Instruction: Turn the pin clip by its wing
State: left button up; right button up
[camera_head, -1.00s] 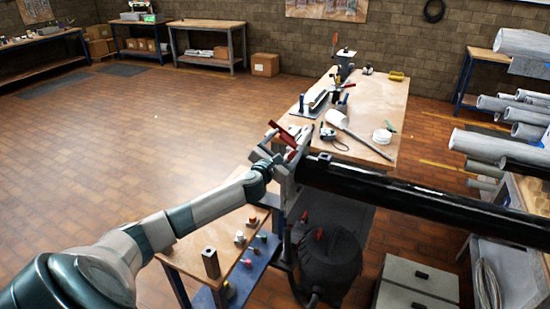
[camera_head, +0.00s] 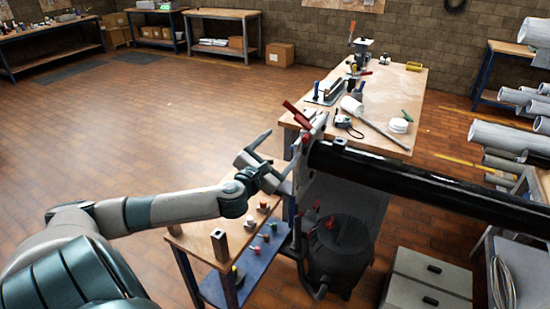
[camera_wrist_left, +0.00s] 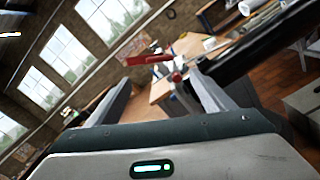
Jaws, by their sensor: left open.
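A long black mast pipe (camera_head: 420,182) ends on its left in a pale flange (camera_head: 311,143). Red lever-like parts (camera_head: 296,112) stick up at the flange; I cannot tell which is the pin clip's wing. In the left wrist view, a red bar (camera_wrist_left: 146,60) and a small red knob (camera_wrist_left: 176,77) show between and beyond the fingers. My left gripper (camera_head: 276,154) is open, just left of the flange, with nothing seen between its fingers. It also shows in the left wrist view (camera_wrist_left: 160,88). My right gripper is out of view.
A wooden bench (camera_head: 405,88) with tools stands behind the flange. A small shelf table (camera_head: 205,236) with coloured knobs stands below my left arm. A dark drum (camera_head: 338,250) and grey drawers (camera_head: 428,285) stand below the pipe. The floor at left is clear.

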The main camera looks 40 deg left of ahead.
pick_arm(q)
jog(key=shift+b+v, duration=0.3)
jog(key=shift+v, duration=1.15)
